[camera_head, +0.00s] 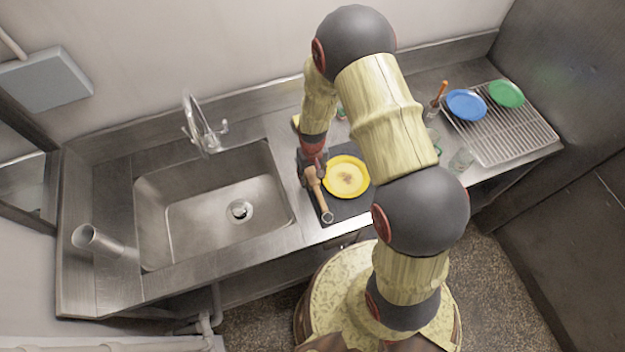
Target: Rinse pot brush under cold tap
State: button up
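A tool with a wooden handle (319,193), which looks like the pot brush, is at the right of the sink, left of a yellow plate. Its near end has a small ring; its bristles cannot be made out. My gripper (312,170) points down at the handle's upper end, touching or very close to it. The fingers are small and partly hidden, so I cannot tell whether they are closed on it. The tap (203,128) stands behind the steel sink (190,215), its spout over the back edge. No water stream shows.
The yellow plate (345,188), soiled in the middle, lies on a dark mat (341,211). A wire rack (515,138) with blue and green plates is at the right. Glasses (461,160) stand near it. A metal cylinder (90,238) is left of the sink. The sink is empty.

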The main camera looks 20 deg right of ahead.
jog(key=c, duration=1)
jog(key=shift+c, duration=0.3)
jog(key=shift+r, duration=0.8)
jog(key=s+d+r+b, duration=0.2)
jog(key=s+r, duration=0.9)
jog(key=s, duration=0.2)
jog(key=shift+s+d+r, duration=0.25)
jog(key=shift+s+d, duration=0.05)
jog(key=shift+s, duration=0.1)
